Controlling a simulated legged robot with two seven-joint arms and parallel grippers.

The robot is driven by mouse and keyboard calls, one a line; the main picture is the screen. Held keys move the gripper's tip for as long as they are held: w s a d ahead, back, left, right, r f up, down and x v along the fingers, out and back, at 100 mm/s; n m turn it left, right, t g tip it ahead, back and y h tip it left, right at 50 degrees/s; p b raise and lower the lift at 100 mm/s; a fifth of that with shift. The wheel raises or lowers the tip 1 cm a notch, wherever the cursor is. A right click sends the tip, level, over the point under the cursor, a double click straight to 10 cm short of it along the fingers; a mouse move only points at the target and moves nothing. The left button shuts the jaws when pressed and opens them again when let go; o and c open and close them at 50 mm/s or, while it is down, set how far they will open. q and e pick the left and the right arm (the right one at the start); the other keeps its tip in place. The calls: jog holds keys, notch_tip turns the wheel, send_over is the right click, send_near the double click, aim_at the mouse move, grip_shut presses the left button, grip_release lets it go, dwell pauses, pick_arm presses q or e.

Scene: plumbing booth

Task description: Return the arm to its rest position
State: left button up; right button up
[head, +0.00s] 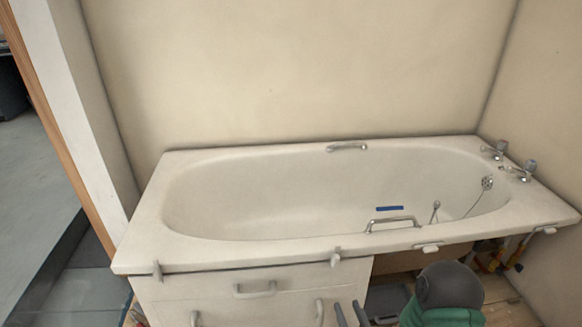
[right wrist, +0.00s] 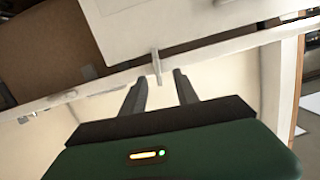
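My right gripper (head: 347,306) shows at the bottom of the head view, in front of the white drawer front below the bath. Its dark fingers also show in the right wrist view (right wrist: 158,78), spread apart with nothing held between them. A small pale clip (right wrist: 156,66) on the bath's edge lies beyond the fingertips. It also shows in the head view (head: 336,258), above the fingers. My green and dark grey right arm comes in at the bottom right of the head view. My left gripper is not in view.
The white bathtub (head: 140,240) stands against the beige wall, with a blue strip (head: 390,208) inside. Taps (head: 505,160) sit at its right end. The drawer front has handles (head: 255,290). Pipes and tools (head: 500,258) lie under the right side. Open floor shows at left.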

jog(key=s+r+g+h+p, duration=0.1)
jog(key=s+r+g, duration=0.2)
jog(key=s+g, duration=0.45)
jog(key=s+r+g+p, duration=0.1)
jog(key=s+r+g, duration=0.4)
jog(key=s, duration=0.4)
notch_tip(320, 180, up, 31)
jog(key=g+p, duration=0.1)
jog(key=p, duration=3.2)
jog(key=shift+w+d+r, duration=0.2)
jog(key=shift+w+d, duration=0.05)
jog(key=shift+w, duration=0.05)
